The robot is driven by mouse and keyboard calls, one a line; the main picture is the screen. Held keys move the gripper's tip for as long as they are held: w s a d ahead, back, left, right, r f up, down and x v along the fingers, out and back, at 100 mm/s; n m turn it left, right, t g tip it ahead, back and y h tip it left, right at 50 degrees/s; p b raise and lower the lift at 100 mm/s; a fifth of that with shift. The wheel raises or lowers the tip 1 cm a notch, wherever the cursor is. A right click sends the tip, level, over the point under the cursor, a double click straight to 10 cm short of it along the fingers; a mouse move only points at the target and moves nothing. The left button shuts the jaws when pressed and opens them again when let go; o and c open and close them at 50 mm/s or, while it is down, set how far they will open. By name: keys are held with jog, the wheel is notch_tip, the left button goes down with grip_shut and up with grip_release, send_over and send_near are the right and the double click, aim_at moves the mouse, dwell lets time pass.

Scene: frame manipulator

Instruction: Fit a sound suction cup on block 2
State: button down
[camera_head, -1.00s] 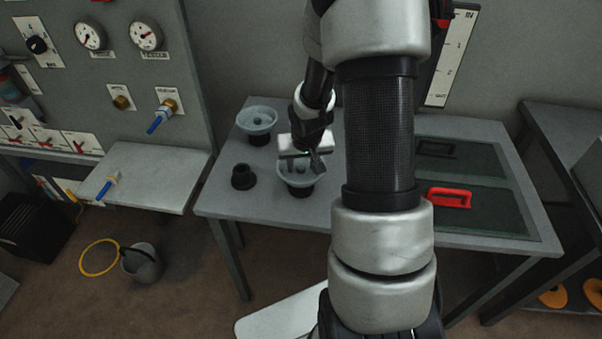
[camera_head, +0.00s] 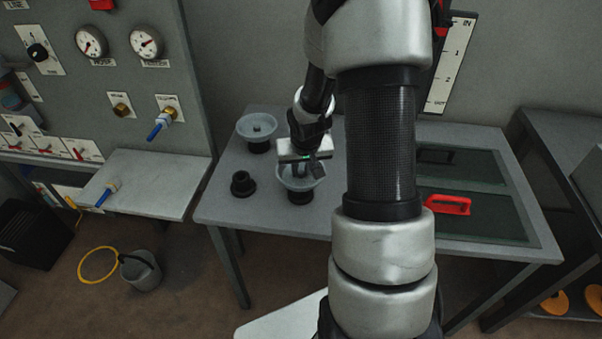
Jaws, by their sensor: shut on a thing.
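My gripper (camera_head: 304,168) points down over the nearer grey-blue suction cup (camera_head: 303,184) on the table and is shut on it, by its middle part. This cup sits on a dark base and looks upright. A second grey-blue cup (camera_head: 256,126) stands on a dark base at the back left of the table. A small black round piece (camera_head: 242,183) stands left of the held cup, with no cup on it. I cannot tell which piece is block 2, nor whether either cup is sound. My arm hides part of the table.
A red handle (camera_head: 447,204) lies on the dark green panel (camera_head: 490,222) at the table's right. A panel with gauges (camera_head: 145,42) and a shelf (camera_head: 150,181) stand at the left. A bucket (camera_head: 141,270) and yellow hose ring (camera_head: 98,264) are on the floor.

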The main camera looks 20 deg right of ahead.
notch_tip(320, 180, up, 9)
jog(key=p, duration=0.2)
notch_tip(320, 180, up, 5)
jog(key=p, duration=0.3)
send_over(301, 174)
dwell(0.4)
jog(key=shift+f, duration=0.1)
